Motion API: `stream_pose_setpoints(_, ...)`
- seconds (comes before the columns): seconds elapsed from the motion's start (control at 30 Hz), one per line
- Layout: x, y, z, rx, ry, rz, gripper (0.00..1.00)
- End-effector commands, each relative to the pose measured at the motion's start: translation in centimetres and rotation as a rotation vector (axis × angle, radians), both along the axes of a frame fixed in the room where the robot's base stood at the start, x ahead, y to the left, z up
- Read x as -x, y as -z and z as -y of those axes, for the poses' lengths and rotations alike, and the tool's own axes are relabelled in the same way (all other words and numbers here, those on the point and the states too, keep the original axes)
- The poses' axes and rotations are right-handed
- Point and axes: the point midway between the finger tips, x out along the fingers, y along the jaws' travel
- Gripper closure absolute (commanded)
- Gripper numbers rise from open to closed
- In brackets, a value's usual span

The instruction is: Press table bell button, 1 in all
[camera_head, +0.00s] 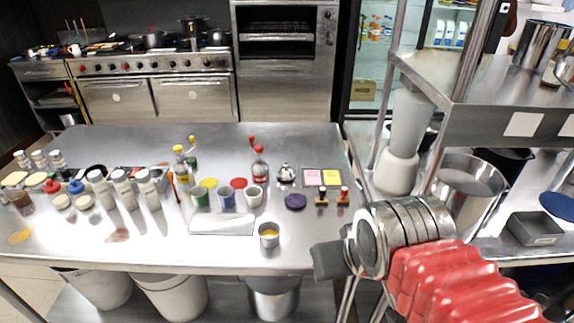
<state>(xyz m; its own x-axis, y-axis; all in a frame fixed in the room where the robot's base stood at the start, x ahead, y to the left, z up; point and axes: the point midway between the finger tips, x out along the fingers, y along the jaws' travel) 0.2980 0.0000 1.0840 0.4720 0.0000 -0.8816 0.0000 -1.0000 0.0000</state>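Squeeze bottles (260,165), cups (254,196) and a white tray (222,222) stand left of the bell. A steel shelf rack (500,80) stands right. The table's back right is clear.

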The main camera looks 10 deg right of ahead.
Motion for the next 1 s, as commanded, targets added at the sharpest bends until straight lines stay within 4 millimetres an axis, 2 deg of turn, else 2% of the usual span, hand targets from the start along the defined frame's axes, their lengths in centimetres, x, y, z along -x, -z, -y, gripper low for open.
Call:
stream_pose_setpoints(0.07, 0.0, 0.0, 0.0, 0.0, 0.0, 0.0, 0.64)
stream_pose_setpoints(0.6, 0.0, 0.0, 0.0, 0.0, 0.0, 0.0, 1.0)
stream_pose_setpoints(1.0, 0.0, 0.0, 0.0, 0.0, 0.0, 0.0, 1.0)
